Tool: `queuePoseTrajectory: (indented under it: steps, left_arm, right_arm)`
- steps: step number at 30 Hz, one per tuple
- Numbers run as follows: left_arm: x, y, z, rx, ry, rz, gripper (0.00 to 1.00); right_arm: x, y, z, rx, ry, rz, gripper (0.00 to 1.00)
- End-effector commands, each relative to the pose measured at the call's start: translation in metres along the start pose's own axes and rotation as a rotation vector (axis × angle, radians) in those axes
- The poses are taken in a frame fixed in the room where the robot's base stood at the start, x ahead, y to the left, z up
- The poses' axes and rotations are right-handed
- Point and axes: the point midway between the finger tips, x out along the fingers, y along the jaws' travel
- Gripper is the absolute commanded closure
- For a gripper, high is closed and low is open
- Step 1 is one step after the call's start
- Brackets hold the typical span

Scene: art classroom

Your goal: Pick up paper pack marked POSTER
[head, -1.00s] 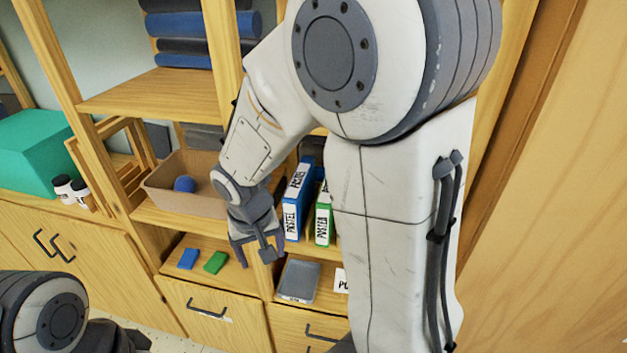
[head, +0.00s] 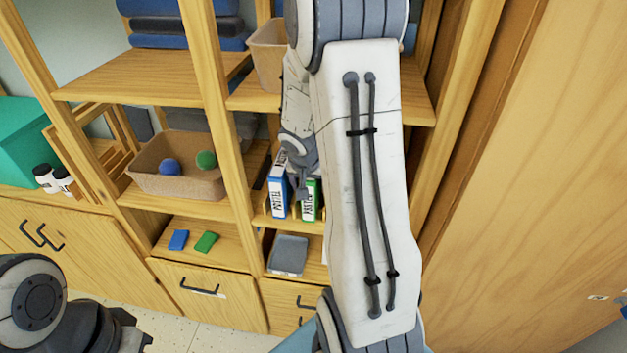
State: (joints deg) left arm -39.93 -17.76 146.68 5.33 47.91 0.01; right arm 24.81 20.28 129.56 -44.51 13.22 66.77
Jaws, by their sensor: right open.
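A green paper pack (head: 309,207) with a white label stands upright in the right-hand shelf bay, partly behind my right gripper. Its label looked like POSTER a second ago and is hard to read now. A blue pack (head: 278,196) with a white label, which looked like PASTEL earlier, stands upright just left of it. My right gripper (head: 302,188) is open in front of the two packs, close to the green one. My forearm hides part of it, and I cannot tell whether it touches a pack. My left gripper (head: 118,338) shows only partly at the lower left.
A cardboard box (head: 175,185) with a blue and a green ball stands left of the upright post (head: 228,130). Blue and green blocks (head: 206,242) lie below it. A grey tray (head: 289,255) lies under the packs. Shelf posts hem in the bay.

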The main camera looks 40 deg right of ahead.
Motion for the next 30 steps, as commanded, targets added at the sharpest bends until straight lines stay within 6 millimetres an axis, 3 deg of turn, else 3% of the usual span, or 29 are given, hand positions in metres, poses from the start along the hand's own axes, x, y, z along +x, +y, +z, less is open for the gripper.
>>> queuePoseTrajectory:
  steps: [6, 16, 17, 22, 23, 30]
  left_arm:
    - [0.013, -0.001, 0.001, 0.0, 0.0, 0.0, 1.0]
    - [0.014, -0.001, 0.001, 0.001, 0.0, 0.0, 1.0]
    - [0.014, -0.001, 0.001, 0.001, 0.0, 0.0, 1.0]
    - [0.014, -0.001, 0.001, 0.001, 0.0, 0.0, 1.0]
    - [0.014, -0.001, 0.001, 0.001, 0.0, 0.0, 1.0]
    - [0.014, -0.001, 0.001, 0.001, 0.0, 0.0, 1.0]
  right_arm:
    - [0.035, 0.0, 0.002, 0.0, -0.002, 0.001, 0.2]
    - [0.041, -0.001, 0.001, 0.0, 0.0, -0.001, 0.2]
    - [0.041, -0.001, 0.001, 0.0, 0.0, -0.001, 0.28]
    - [0.041, -0.001, 0.001, 0.0, -0.001, 0.0, 0.93]
    - [0.041, -0.001, 0.001, 0.0, -0.001, 0.0, 1.0]
    - [0.041, -0.001, 0.001, 0.0, -0.001, 0.0, 1.0]
